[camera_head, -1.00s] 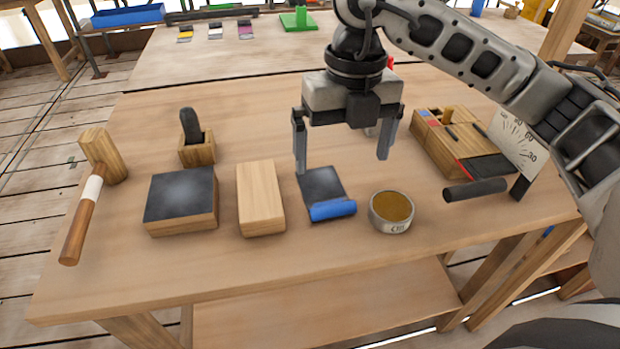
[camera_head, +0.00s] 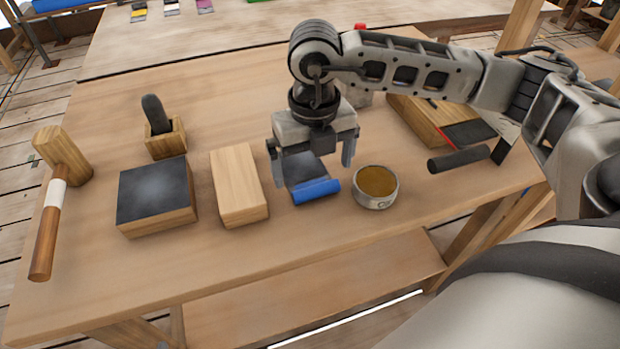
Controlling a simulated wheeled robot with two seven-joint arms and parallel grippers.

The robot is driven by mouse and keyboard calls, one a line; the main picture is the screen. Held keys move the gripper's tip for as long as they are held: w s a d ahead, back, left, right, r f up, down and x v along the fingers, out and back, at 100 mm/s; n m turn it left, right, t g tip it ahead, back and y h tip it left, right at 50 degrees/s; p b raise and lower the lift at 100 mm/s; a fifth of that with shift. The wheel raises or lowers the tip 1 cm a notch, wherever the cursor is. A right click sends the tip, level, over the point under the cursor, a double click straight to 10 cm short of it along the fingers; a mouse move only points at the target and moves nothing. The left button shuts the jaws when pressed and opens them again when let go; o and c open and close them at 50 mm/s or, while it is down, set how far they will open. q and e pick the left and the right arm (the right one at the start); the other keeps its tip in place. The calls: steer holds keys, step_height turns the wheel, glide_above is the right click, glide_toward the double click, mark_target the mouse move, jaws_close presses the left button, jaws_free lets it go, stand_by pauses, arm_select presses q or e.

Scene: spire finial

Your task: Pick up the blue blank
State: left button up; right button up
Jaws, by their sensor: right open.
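The blue blank (camera_head: 316,191), a short blue cylinder, lies on its side at the front edge of a dark pad (camera_head: 305,170) on the wooden workbench. My right gripper (camera_head: 312,173) is open and empty, pointing down over the pad. Its fingers stand to the left and right, just behind the blank in the picture, and seem apart from it. The gripper's body hides the back of the pad. My left gripper is not in view.
A round tin (camera_head: 376,187) stands close to the right of the blank. A wooden block (camera_head: 239,186) and a dark-topped block (camera_head: 155,193) lie to the left, then a mallet (camera_head: 53,195). The bench front is clear.

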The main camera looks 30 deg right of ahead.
mark_target(314, 183)
step_height(314, 183, down, 4)
steer(key=shift+d+f, duration=0.1)
steer(key=shift+f, duration=0.15)
steer(key=c, duration=1.2)
steer(key=shift+r, duration=0.1)
